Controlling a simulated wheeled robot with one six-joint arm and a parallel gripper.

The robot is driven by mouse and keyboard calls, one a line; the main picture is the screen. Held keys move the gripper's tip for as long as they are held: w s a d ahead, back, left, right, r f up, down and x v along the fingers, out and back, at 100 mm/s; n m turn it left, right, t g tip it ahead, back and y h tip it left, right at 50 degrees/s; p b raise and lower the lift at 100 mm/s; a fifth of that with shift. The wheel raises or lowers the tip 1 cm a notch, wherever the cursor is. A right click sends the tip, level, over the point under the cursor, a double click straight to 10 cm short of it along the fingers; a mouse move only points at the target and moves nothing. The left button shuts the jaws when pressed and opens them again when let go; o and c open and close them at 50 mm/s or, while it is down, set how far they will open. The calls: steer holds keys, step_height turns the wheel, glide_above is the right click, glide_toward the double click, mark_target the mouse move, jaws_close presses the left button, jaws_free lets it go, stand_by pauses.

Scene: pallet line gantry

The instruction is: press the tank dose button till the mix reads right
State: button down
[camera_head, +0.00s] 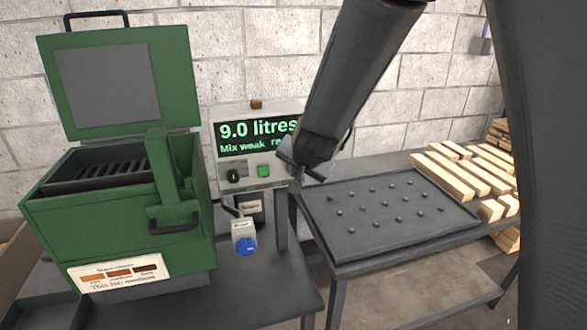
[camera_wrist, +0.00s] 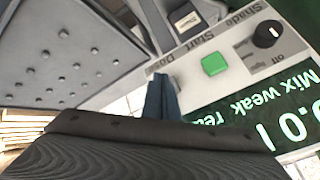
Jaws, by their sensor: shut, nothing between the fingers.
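The control panel (camera_head: 227,191) stands on the left bench, with a lit display (camera_head: 233,137) reading "9.0 litres" and "Mix weak", the rest of that line covered by my arm. Below it are a black knob (camera_head: 235,175) and a green button (camera_head: 263,170). In the wrist view, upside down, the green button (camera_wrist: 214,64) is labelled Start and the knob (camera_wrist: 267,34) Shade. A Dose label (camera_wrist: 157,70) is partly visible beside my gripper (camera_wrist: 162,98). The dose button itself is hidden. My gripper (camera_head: 312,174) is shut and empty at the panel's right end; I cannot tell whether it touches.
A green open-lidded tank (camera_head: 120,222) with a shade card stands left. A dark studded tray (camera_head: 350,235) lies on the right bench, with timber slats (camera_head: 450,175) beyond.

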steer(key=shift+w, duration=0.15)
steer(key=shift+w+a, duration=0.1)
steer(key=shift+w, duration=0.15)
steer(key=shift+w+a+p, duration=0.15)
steer(key=shift+w+p, duration=0.3)
steer(key=shift+w, duration=0.05)
stand_by(1.0)
steer(key=shift+s, duration=0.15)
steer(key=shift+s+d+b, duration=0.25)
steer(key=shift+s+b, duration=0.05)
steer(key=shift+s, duration=0.45)
steer(key=shift+s+d+b, duration=0.15)
steer(key=shift+s+d, duration=0.1)
steer(key=shift+s, duration=0.55)
steer(key=shift+s+d+b, duration=0.2)
steer(key=shift+s, duration=0.6)
steer(key=shift+s+d+b, duration=0.15)
steer(key=shift+s+d, duration=0.1)
steer(key=shift+s, duration=0.55)
